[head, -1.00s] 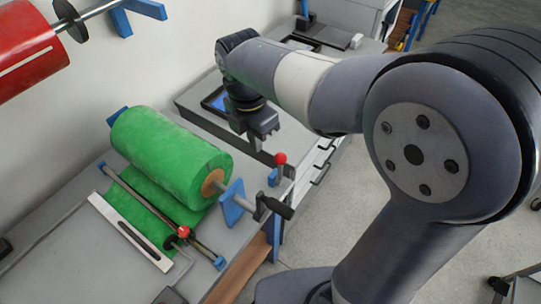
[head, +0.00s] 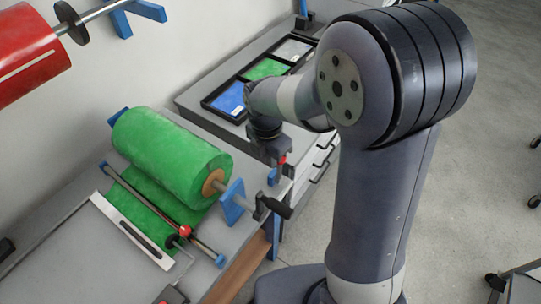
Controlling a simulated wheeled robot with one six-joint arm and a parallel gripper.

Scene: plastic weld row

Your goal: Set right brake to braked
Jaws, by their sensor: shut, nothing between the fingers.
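A red-knobbed lever (head: 283,160) stands by a small blue bracket (head: 272,178) at the right end of the bench, beyond the green roll's shaft. It is partly hidden by my gripper (head: 279,163), which points down right at the knob. The fingers are small and dark here, shut, with nothing seen between them. I cannot tell whether they touch the knob. A second red knob (head: 186,231) sits low on the rod in front of the green roll (head: 170,155). No label shows which lever is the right brake, and its setting cannot be read.
A black crank handle (head: 273,207) sticks out at the roll's shaft end, just below my gripper. A black tray (head: 209,107) with blue, green and grey sheets lies behind. A red roll (head: 30,45) hangs upper left.

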